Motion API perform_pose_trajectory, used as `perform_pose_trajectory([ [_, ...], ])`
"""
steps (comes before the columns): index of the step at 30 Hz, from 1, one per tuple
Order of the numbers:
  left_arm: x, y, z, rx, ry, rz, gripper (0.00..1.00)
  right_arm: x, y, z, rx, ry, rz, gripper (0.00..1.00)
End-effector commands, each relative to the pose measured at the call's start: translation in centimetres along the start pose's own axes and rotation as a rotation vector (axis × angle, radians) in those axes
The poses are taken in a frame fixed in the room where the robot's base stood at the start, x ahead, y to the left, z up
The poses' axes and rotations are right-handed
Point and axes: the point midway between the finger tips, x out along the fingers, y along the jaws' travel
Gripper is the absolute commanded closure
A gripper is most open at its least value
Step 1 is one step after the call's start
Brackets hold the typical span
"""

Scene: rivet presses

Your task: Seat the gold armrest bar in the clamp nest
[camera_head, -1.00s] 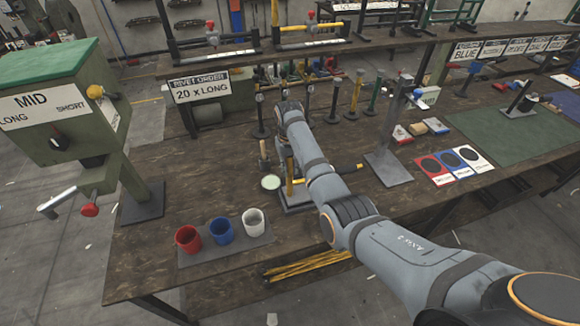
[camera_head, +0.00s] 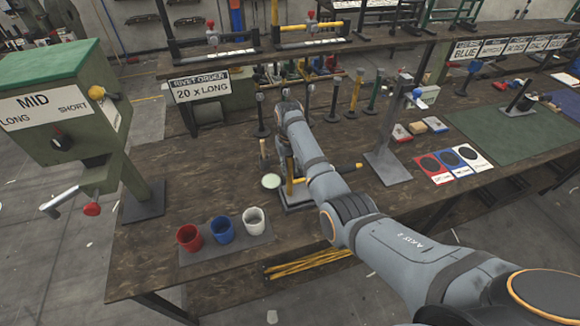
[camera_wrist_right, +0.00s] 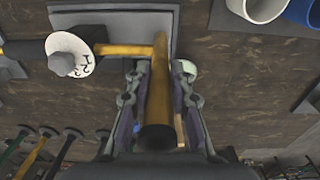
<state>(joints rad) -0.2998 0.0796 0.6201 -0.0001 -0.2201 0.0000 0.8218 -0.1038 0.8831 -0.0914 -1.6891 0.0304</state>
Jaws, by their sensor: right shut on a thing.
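The gold armrest bar (camera_wrist_right: 157,100) runs lengthwise between the fingers of my right gripper (camera_wrist_right: 158,78) in the wrist view, its dark round end toward the camera. The gripper is shut on it. In the head view the gold bar (camera_head: 290,176) stands upright over a small grey base plate (camera_head: 297,199), which I take as the clamp nest; the plate (camera_wrist_right: 118,18) also shows at the top of the wrist view. A second gold length (camera_wrist_right: 122,50) meets the bar at about a right angle. Whether the bar is fully seated cannot be told. My left gripper is not in view.
Red (camera_head: 189,238), blue (camera_head: 222,230) and white (camera_head: 254,221) cups stand at the front left. A grey post stand (camera_head: 388,168) is to the right, and several upright bars stand behind.

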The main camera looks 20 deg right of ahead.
Motion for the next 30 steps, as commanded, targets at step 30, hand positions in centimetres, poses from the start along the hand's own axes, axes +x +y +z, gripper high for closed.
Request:
perform_pose_trajectory([
  [30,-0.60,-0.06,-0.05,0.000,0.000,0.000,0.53,0.21,0.03,-0.07,0.000,0.002,0.001,1.00],
])
